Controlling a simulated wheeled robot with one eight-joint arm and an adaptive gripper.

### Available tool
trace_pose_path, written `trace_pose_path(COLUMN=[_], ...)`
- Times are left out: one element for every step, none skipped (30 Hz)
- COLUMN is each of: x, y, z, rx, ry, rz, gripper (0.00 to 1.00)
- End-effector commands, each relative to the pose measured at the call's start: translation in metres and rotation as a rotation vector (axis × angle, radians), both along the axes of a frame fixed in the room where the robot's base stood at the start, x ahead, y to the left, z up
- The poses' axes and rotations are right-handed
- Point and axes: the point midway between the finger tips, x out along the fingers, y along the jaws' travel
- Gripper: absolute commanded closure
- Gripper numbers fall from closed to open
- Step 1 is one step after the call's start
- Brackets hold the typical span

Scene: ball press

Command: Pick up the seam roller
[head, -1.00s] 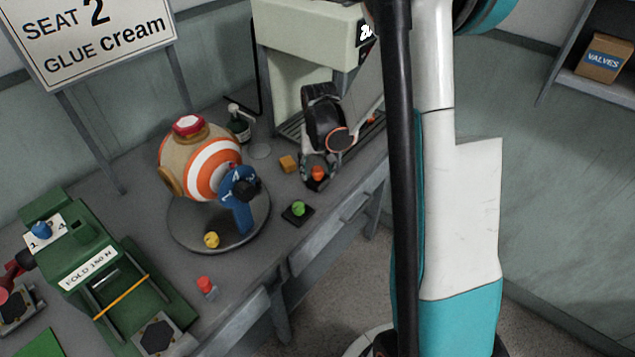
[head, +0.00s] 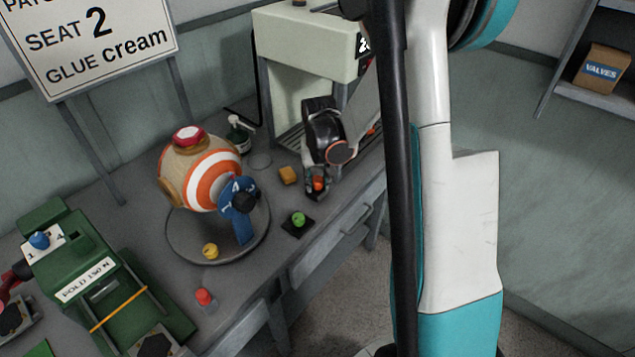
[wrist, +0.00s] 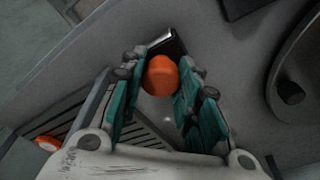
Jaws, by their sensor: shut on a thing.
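The seam roller, as far as I can tell, is the piece with the orange rounded top (wrist: 161,76) between my fingers in the wrist view. In the head view its orange top (head: 318,184) shows low between the fingers, near the bench's front edge. My gripper (wrist: 166,66) points down, and its teal-padded fingers are shut on the piece from both sides. In the head view my gripper (head: 317,186) is at bench height. The lower part of the piece is mostly hidden by the fingers, so I cannot tell if it still touches the bench.
A green knob on a black pad (head: 298,219) and a yellow block (head: 289,175) lie close by. A striped ball (head: 212,182) with a blue clamp stands on a round plate left of them. A pale green press (head: 305,45) stands behind my gripper. A red-topped piece (head: 204,297) is nearer the front.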

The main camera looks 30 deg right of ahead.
Motion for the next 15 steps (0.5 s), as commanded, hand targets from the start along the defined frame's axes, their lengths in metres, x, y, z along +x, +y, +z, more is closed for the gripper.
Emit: trace_pose_path(x=[0.000, 0.000, 0.000, 0.000, 0.000, 0.000, 0.000, -0.001, 0.000, -0.001, -0.001, -0.001, -0.001, -0.001, 0.000], y=[0.000, 0.000, 0.000, 0.000, 0.000, 0.000, 0.000, 0.000, 0.000, 0.000, 0.000, 0.000, 0.000, 0.000, 0.000], z=[0.006, 0.009, 0.014, 0.018, 0.023, 0.030, 0.037, 0.044, 0.055, 0.062, 0.071, 0.083, 0.092, 0.100, 0.112], rx=[0.000, 0.000, 0.000, 0.000, 0.000, 0.000, 0.000, 0.000, 0.000, 0.000, 0.000, 0.000, 0.000, 0.000, 0.000], ry=[0.000, 0.000, 0.000, 0.000, 0.000, 0.000, 0.000, 0.000, 0.000, 0.000, 0.000, 0.000, 0.000, 0.000, 0.000], rz=[0.000, 0.000, 0.000, 0.000, 0.000, 0.000, 0.000, 0.000, 0.000, 0.000, 0.000, 0.000, 0.000, 0.000, 0.000], gripper=[1.00, 1.00, 1.00, 1.00, 1.00, 1.00, 1.00, 1.00, 1.00, 1.00, 1.00, 1.00, 1.00, 1.00, 1.00])
